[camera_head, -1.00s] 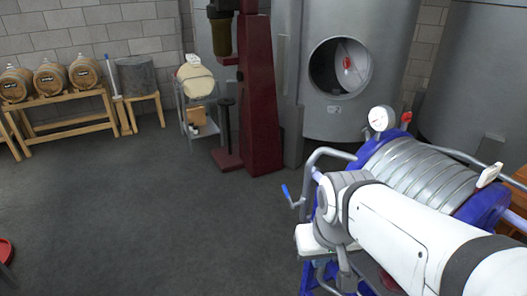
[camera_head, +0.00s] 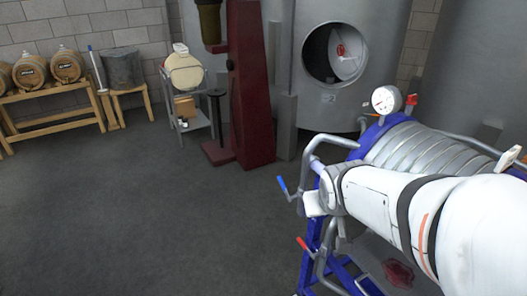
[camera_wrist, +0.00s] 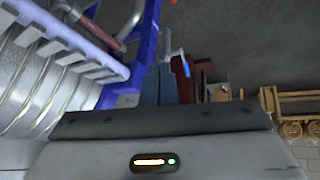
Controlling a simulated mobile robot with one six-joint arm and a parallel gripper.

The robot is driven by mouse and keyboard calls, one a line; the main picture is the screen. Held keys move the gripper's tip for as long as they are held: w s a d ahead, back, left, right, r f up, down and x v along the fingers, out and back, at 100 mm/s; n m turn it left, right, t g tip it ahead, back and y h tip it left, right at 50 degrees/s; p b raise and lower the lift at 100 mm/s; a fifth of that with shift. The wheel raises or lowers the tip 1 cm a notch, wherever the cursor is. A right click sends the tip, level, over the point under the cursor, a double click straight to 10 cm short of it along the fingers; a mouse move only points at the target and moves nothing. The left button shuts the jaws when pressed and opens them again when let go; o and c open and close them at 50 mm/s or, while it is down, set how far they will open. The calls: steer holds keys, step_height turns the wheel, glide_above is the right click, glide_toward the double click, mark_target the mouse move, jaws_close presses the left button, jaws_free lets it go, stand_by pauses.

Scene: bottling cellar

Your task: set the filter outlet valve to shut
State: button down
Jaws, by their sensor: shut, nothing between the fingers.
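The plate filter (camera_head: 412,150) stands at the right in a blue frame. A blue-handled lever (camera_head: 282,185) sits on its upper pipe, the handle slanting up to the left. A red-handled lever (camera_head: 302,243) sits on a lower pipe. I cannot read which is the outlet valve. In the wrist view, which looks upside down, the blue handle (camera_wrist: 186,68) shows just right of my fingers and a bit of red handle (camera_wrist: 172,3) at the top edge. My gripper (camera_wrist: 159,72) is shut and empty, close to the blue handle; contact cannot be told. My arm hides it in the head view.
A pressure gauge (camera_head: 386,100) stands on the filter. A dark red column (camera_head: 250,90) and a steel tank (camera_head: 380,25) stand behind. Barrels on a wooden rack (camera_head: 50,95) and a small cart (camera_head: 195,120) are at the back left. The floor at left is clear.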

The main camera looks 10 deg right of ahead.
steer(key=w+d+f+n+t+b, duration=0.1)
steer(key=w+d+f+t+b, duration=0.1)
steer(key=w+f+t+b, duration=0.5)
steer(key=n+t+y+b, duration=0.2)
steer(key=n+y+b, duration=0.25)
steer(key=b, duration=0.25)
glide_toward(280, 177)
steer(key=w+r, duration=0.2)
steer(key=shift+m+y, duration=0.45)
steer(key=w+f, duration=0.2)
steer(key=f, duration=0.1)
steer(key=shift+w+a+b, duration=0.3)
steer(key=shift+w, duration=0.1)
steer(key=shift+w+f, duration=0.25)
steer(key=shift+w, duration=0.05)
steer(key=shift+r+p, duration=0.15)
steer(key=shift+p, duration=0.15)
